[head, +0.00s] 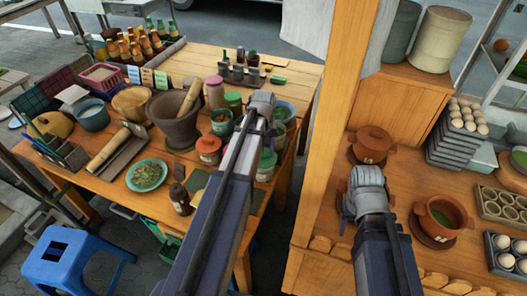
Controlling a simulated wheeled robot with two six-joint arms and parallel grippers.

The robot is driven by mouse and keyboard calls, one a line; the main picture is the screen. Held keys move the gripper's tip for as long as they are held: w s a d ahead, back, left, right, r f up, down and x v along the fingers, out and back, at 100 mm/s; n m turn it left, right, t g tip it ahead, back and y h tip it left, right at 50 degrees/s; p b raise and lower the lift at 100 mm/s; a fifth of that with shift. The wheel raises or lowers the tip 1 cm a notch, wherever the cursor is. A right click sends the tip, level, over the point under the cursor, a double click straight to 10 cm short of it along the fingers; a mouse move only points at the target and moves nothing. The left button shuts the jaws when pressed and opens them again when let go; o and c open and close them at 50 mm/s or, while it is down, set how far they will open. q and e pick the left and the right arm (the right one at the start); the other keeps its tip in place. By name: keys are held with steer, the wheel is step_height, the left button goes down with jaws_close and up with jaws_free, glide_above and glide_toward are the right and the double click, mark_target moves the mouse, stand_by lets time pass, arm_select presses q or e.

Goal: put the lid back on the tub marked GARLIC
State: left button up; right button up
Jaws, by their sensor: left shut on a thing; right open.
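Several small tubs stand on the left wooden table, right of the mortar. One has a red lid (208,145), one a green lid (233,98), and a green-lidded one (266,160) stands nearer me. A green tub (221,118) stands left of my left arm. Their labels are too small to read, so I cannot tell which is GARLIC. My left gripper (262,103) is over the tubs, shut on what seems to be the lid, mostly hidden by the gripper. A teal round rim (286,108) shows just right of it. My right gripper (368,180) is open over the right counter.
The stone mortar (173,120) with its pestle (190,96) and a plate of herbs (147,175) are left of the tubs. A dark bottle (180,198) stands near the front edge. A wooden post (333,110) separates table and counter. Clay pots (372,142) surround my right gripper.

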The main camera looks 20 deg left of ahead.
arm_select(q)
steer(key=o, duration=1.6)
steer(key=shift+c, duration=0.2)
steer(key=shift+r, duration=0.15)
arm_select(e)
steer(key=shift+r, duration=0.15)
arm_select(q)
steer(key=shift+r+p, duration=3.4)
steer(key=shift+p, duration=0.2)
arm_select(e)
step_height(320, 180, up, 7)
arm_select(q)
steer(key=shift+c, duration=0.2)
jaws_close()
